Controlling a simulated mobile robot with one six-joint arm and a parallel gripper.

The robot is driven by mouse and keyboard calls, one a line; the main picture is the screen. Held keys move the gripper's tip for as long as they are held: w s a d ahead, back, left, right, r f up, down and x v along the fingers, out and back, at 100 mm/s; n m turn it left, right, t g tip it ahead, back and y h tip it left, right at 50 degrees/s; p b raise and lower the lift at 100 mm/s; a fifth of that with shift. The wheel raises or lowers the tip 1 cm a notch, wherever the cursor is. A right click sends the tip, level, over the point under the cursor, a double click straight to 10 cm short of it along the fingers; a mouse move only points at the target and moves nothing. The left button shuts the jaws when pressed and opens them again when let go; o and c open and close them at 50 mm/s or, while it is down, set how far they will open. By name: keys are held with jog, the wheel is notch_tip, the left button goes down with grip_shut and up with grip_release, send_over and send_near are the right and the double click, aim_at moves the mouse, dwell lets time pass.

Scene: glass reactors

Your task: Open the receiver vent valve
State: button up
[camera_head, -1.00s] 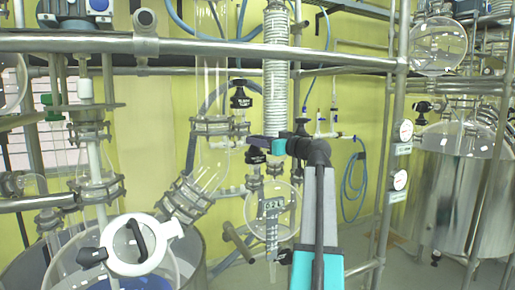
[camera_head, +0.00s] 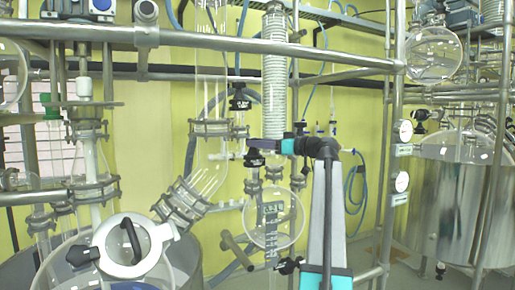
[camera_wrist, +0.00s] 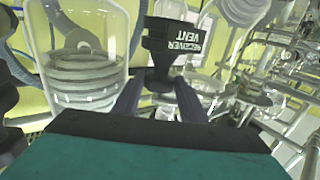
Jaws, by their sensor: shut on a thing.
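The receiver vent valve is a black knob (camera_wrist: 178,40) with a white "RECEIVER VENT" label, upside down in the wrist view. It narrows to a stem between my fingers. My gripper (camera_wrist: 160,85) is shut on it, with one dark finger on each side. In the head view my gripper (camera_head: 258,146) is at the small dark knob (camera_head: 254,159) above the round glass receiver (camera_head: 277,222), and partly covers it. I cannot tell from these views how far the valve is turned.
Another black labelled knob (camera_head: 239,99) sits just above left on the glass column. A coiled glass condenser (camera_head: 275,65) rises behind my gripper. Steel rails (camera_head: 200,43) cross above. A steel vessel (camera_head: 455,205) stands at right.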

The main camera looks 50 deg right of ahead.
jog(key=shift+r, duration=0.15)
jog(key=o, duration=1.1)
jog(key=shift+c, duration=0.2)
jog(key=shift+s, duration=0.1)
